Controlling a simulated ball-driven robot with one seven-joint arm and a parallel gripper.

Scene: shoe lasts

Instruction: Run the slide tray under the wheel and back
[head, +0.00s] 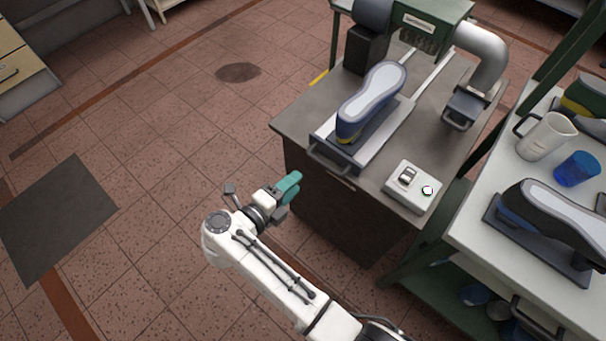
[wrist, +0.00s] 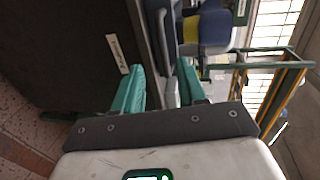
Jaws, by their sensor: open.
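The slide tray (head: 325,146) sits on two pale rails at the front of the bench, with a grey bar handle (head: 328,164) on its near end. A blue shoe last (head: 368,103) with a pale sole faces up on the tray. In the wrist view the last (wrist: 215,32) shows a yellow band, and a grey handle (wrist: 165,35) lies beyond the fingers. The wheel (head: 372,13) appears as a dark round shape at the rails' far end, partly cut off. My gripper (head: 291,190), with teal fingers, is open and empty, left of and apart from the bench front.
A control box (head: 412,187) with a switch and button sits on the bench's right front corner. A grey duct (head: 483,55) stands at the back right. The white table (head: 480,222) at right holds a pitcher, blue cup and another last.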

